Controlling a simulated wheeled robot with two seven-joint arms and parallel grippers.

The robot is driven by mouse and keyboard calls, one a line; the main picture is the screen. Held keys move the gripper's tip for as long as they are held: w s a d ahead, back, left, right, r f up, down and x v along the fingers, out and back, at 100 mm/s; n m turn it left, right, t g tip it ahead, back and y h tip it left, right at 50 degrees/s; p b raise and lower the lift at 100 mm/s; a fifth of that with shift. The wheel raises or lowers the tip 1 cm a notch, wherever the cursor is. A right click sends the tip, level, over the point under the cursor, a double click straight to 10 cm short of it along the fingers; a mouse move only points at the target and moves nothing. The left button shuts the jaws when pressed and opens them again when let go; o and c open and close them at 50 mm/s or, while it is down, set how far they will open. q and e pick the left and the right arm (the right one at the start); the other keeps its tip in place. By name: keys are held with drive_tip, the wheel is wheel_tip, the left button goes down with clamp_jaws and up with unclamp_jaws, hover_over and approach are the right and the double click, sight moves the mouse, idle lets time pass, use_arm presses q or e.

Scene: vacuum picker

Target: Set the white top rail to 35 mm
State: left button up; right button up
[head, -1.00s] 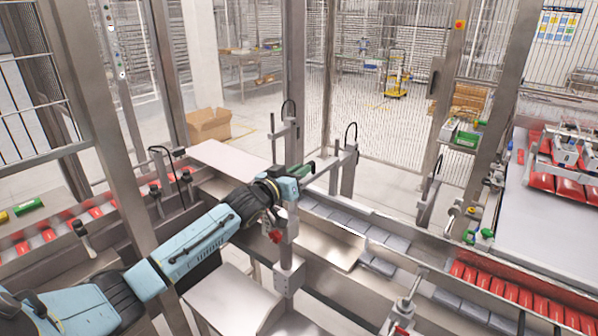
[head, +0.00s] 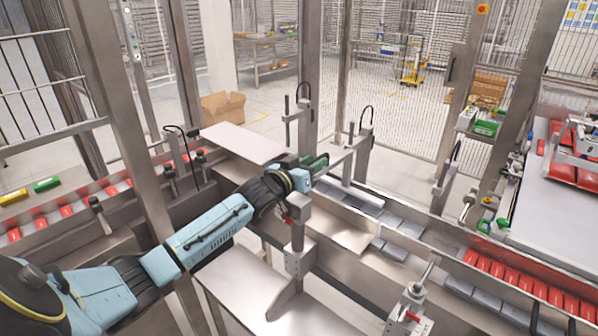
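My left gripper (head: 310,170) is at the top of a grey metal post (head: 297,238), by a dark green part. Its fingers are too hidden by the wrist to tell whether they are open or shut, or touch anything. A red handle (head: 285,212) shows just below the wrist. A grey crossbar (head: 345,158) runs from near the gripper to a second post (head: 363,155). A flat whitish plate (head: 240,143) lies behind the wrist; I cannot tell whether it belongs to the white top rail. No millimetre scale is readable. My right gripper is not in view.
Grey packs (head: 400,228) and red packs (head: 510,285) lie in the conveyor channel. A clamp with a red lever (head: 408,314) stands at the lower front. Frame uprights (head: 120,130) stand close to my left arm. A cardboard box (head: 223,107) is on the floor behind.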

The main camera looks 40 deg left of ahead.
use_arm(q)
drive_tip(key=s, duration=1.3)
drive_tip(key=shift+a+b, duration=0.45)
